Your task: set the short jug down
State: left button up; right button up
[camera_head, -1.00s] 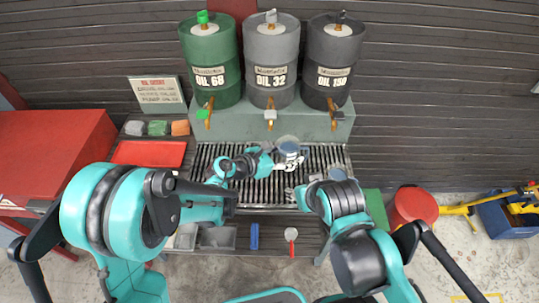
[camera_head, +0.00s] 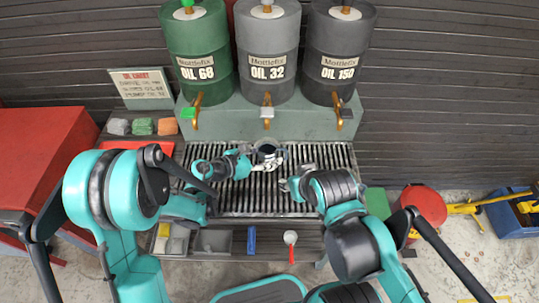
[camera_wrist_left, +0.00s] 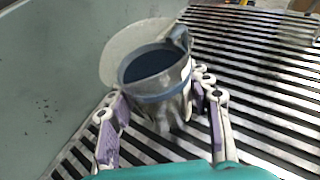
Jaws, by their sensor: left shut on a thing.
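The short jug (camera_head: 267,148) is a grey metal vessel over the slatted grate (camera_head: 240,200), in front of the middle drum's tap. In the left wrist view the jug (camera_wrist_left: 160,90) is upright, with a blue band and dark liquid inside. My left gripper (camera_head: 262,160) is shut on it; its pale, purple-padded fingers (camera_wrist_left: 160,112) lie on both sides. I cannot tell whether the jug's base touches the slats. My right gripper (camera_head: 287,186) is low over the grate to the right, small and partly hidden by its arm, so its opening is unclear.
Green, grey and dark oil drums (camera_head: 268,55) with taps stand on a grey-green ledge (camera_head: 225,125) behind the grate. A front shelf holds bins (camera_head: 213,240), a blue item (camera_head: 251,240) and a red-handled cup (camera_head: 290,238). A red cabinet (camera_head: 35,150) stands left.

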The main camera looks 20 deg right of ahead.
pick_arm(q)
jog(key=shift+a, duration=0.1)
jog(key=shift+f, duration=0.15)
jog(key=o, duration=1.4)
jog(key=shift+c, duration=0.2)
jog(key=shift+r, duration=0.25)
jog(key=p+v, duration=0.3)
jog(key=v, duration=0.8)
jog(key=shift+s+a+r, duration=0.15)
jog(key=shift+s+a, duration=0.05)
jog(key=shift+a, duration=0.1)
